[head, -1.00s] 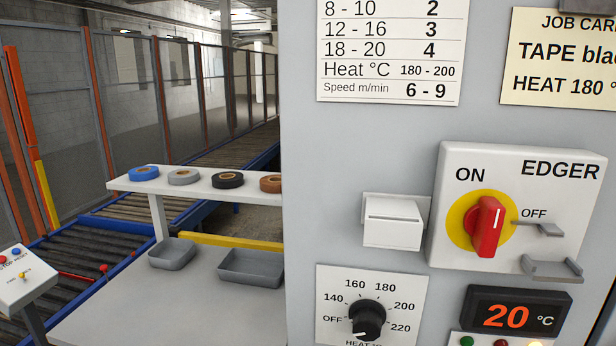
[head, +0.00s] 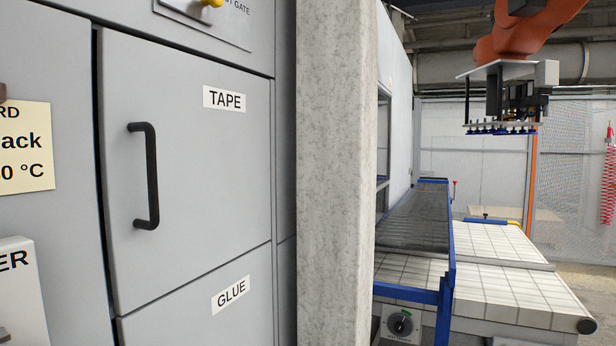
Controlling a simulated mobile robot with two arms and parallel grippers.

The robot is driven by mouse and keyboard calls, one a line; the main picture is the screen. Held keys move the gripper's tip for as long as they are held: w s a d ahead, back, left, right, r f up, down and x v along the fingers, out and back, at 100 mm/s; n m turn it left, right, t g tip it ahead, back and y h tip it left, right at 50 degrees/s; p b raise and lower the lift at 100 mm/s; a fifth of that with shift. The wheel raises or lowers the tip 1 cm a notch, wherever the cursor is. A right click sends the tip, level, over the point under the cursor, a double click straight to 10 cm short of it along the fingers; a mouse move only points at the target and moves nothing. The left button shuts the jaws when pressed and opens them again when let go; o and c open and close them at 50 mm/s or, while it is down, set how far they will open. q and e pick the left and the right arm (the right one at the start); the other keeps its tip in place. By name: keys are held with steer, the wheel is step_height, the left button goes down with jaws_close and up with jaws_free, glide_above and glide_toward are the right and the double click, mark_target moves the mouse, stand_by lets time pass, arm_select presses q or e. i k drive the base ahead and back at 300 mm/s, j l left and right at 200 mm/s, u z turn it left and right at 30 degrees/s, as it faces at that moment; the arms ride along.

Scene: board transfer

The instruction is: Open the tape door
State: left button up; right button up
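The tape door (head: 205,190) is a grey panel on the cabinet at the left of the head view, with a white TAPE label (head: 224,98) near its upper right. A black vertical bar handle (head: 150,176) is fixed near the door's left edge. The door looks shut, with thin dark seams around it. Neither of my grippers is in view.
A GLUE panel (head: 205,305) lies below the tape door. A pale concrete pillar (head: 334,180) stands just right of the cabinet.

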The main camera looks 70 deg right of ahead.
mark_target(184, 137)
steer(key=z, duration=1.75)
steer(key=k+l+z, duration=0.2)
steer(key=z, duration=0.15)
steer(key=k+l+z, duration=0.3)
steer(key=i+l, duration=0.1)
